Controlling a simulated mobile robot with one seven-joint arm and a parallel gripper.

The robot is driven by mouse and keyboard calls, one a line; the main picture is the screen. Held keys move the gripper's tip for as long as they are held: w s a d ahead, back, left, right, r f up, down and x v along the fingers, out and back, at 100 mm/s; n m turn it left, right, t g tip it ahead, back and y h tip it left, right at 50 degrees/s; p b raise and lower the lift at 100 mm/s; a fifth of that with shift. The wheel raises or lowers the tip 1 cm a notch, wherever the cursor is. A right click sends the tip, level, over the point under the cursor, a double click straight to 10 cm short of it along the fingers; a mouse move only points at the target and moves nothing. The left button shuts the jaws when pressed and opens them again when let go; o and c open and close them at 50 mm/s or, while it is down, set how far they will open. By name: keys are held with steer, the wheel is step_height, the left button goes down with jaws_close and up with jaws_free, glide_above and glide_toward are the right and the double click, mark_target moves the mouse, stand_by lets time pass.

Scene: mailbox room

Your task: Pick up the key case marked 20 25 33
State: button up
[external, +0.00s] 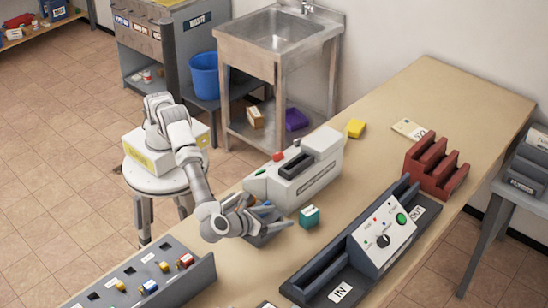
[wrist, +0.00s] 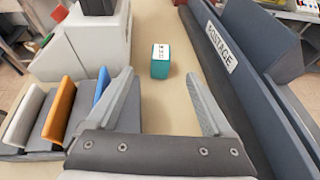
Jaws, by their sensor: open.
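A small teal case (wrist: 160,62) with a white label on top stands upright on the wooden table in the wrist view. The label has dark marks too small to read, so I cannot confirm 20 25 33. The case also shows in the external view (external: 309,216), just right of my gripper. My gripper (wrist: 160,80) is open and empty, its two fingers spread on either side of the line to the case. The case lies beyond the fingertips and apart from them. In the external view my gripper (external: 268,212) hangs low over the table.
A white machine (external: 298,172) stands behind the case. A dark grey postage unit (wrist: 245,80) runs along the right. A grey rack with coloured dividers (wrist: 58,110) sits left of my gripper. A red rack (external: 436,166) and yellow block (external: 356,128) are farther back. Bare table surrounds the case.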

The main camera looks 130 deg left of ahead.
mark_target(316, 210)
steer(key=b+x, duration=0.1)
steer(key=x, duration=1)
steer(key=shift+a+f, duration=0.1)
steer(key=shift+a, duration=0.2)
steer(key=shift+w+b+x, duration=0.1)
steer(key=shift+b+x, duration=0.1)
steer(key=shift+x, duration=1.15)
steer(key=shift+w+b+x, duration=0.15)
steer(key=shift+x, duration=1.25)
steer(key=shift+d+f, duration=0.1)
steer(key=shift+c, duration=0.3)
jaws_close()
